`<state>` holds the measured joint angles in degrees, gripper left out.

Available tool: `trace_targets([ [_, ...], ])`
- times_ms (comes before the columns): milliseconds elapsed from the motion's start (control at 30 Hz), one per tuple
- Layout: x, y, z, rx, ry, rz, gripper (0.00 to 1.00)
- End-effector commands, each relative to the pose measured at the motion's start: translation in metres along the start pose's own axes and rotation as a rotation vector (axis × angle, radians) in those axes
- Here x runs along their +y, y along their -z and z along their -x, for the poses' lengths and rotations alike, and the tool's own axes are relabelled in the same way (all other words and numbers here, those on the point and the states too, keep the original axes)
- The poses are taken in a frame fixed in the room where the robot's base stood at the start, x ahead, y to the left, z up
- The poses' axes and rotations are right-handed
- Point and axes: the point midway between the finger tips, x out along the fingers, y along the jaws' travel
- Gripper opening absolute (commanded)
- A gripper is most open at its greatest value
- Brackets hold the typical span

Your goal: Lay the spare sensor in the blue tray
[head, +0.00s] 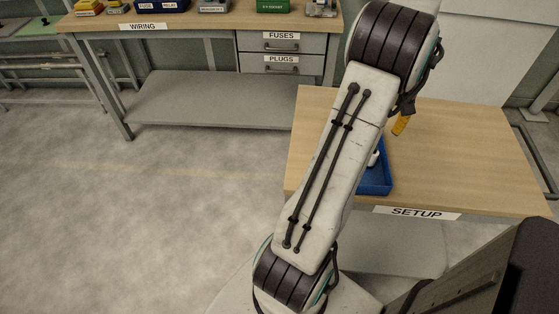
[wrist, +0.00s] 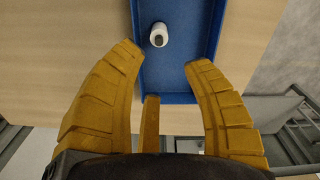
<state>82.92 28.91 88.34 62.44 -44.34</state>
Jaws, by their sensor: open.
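The blue tray (head: 377,188) lies on the SETUP table, partly hidden behind my arm in the head view. In the wrist view the blue tray (wrist: 178,98) shows its near wall and inside. A small white cylinder with a dark end (wrist: 158,35), which looks like the spare sensor, lies in it near the left wall. A bit of white (head: 374,158) shows at the tray beside my arm in the head view. My gripper (wrist: 165,55) is open, its yellow fingers spread apart with nothing between them, on the near side of the cylinder. In the head view my gripper (head: 402,124) is mostly hidden.
The SETUP table (head: 470,150) has clear wood right of the tray. A WIRING bench (head: 190,35) with several small bins and FUSES and PLUGS drawers (head: 282,50) stands at the back left. The floor (head: 130,220) between is open.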

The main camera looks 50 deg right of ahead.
Motion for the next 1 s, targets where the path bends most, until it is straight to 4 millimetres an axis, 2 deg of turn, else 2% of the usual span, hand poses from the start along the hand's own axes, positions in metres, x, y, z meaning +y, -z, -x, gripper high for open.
trace_targets([
  [67,-0.011,0.005,0.005,0.004,-0.004,0.016,0.45],
  [167,-0.041,0.017,0.016,0.016,-0.013,0.051,0.45],
  [267,-0.091,0.030,0.033,0.039,-0.026,0.107,0.45],
  [333,-0.135,0.035,0.046,0.059,-0.034,0.156,0.45],
  [400,-0.181,0.033,0.058,0.084,-0.039,0.206,0.45],
  [467,-0.218,0.026,0.066,0.105,-0.040,0.248,0.45],
  [500,-0.242,0.020,0.071,0.119,-0.039,0.277,0.45],
  [600,-0.296,-0.004,0.080,0.156,-0.032,0.348,0.45],
  [700,-0.341,-0.035,0.085,0.192,-0.016,0.419,0.45],
  [833,-0.382,-0.080,0.086,0.233,0.013,0.503,0.45],
  [1000,-0.409,-0.131,0.080,0.272,0.057,0.589,0.45],
])
